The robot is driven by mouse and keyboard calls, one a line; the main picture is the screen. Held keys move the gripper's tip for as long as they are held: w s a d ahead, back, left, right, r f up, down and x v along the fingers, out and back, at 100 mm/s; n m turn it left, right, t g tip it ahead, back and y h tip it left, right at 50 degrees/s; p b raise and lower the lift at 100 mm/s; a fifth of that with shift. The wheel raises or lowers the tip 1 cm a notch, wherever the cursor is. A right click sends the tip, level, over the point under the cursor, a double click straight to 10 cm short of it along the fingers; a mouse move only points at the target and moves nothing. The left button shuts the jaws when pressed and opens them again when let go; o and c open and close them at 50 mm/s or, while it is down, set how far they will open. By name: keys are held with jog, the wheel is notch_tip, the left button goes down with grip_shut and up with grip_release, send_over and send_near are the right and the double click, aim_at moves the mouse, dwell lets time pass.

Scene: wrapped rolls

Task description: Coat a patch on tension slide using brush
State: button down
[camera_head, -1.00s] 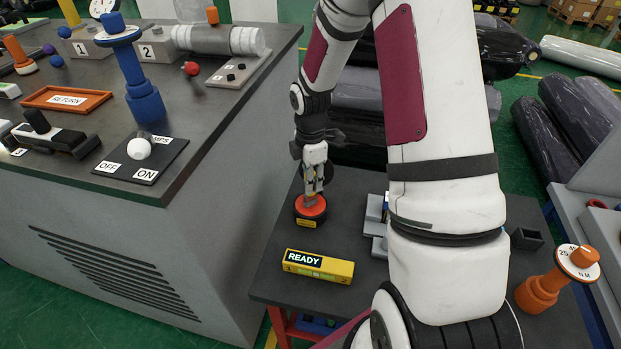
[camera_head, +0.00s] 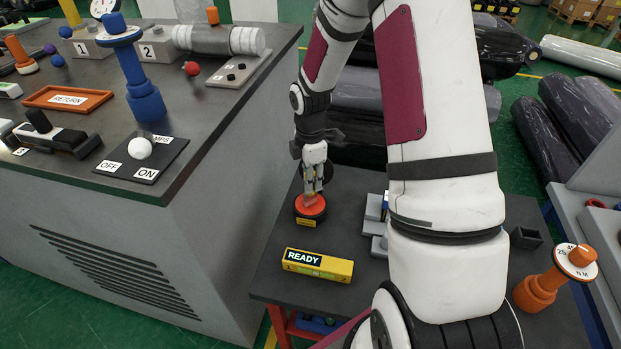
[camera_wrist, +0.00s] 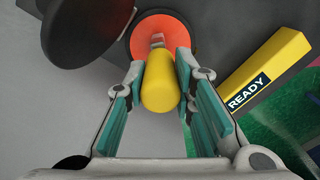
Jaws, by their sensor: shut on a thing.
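The brush (camera_wrist: 160,82) has a yellow handle, seen in the wrist view between my finger pads. A pale metal part shows at its far end, over the orange-red top of a pot (camera_wrist: 148,24). My gripper (camera_head: 314,190) is shut on the handle. In the head view it points down onto the pot (camera_head: 310,212), which has a dark body and a yellow label. Whether the brush tip touches the pot is hidden. A dark slide-like block marked 3 (camera_head: 62,138) lies on the grey console at left; I cannot tell if it is the tension slide.
A yellow box reading READY (camera_head: 318,265) lies in front of the pot. A dark round disc (camera_wrist: 88,28) is close beside my gripper. An orange knob stand (camera_head: 540,288) is at right. The console (camera_head: 215,185) rises left of the low table.

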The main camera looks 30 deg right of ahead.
jog(key=shift+s, duration=0.1)
dwell(0.3)
jog(key=shift+r+p, duration=1.3)
jog(key=shift+r, duration=2.15)
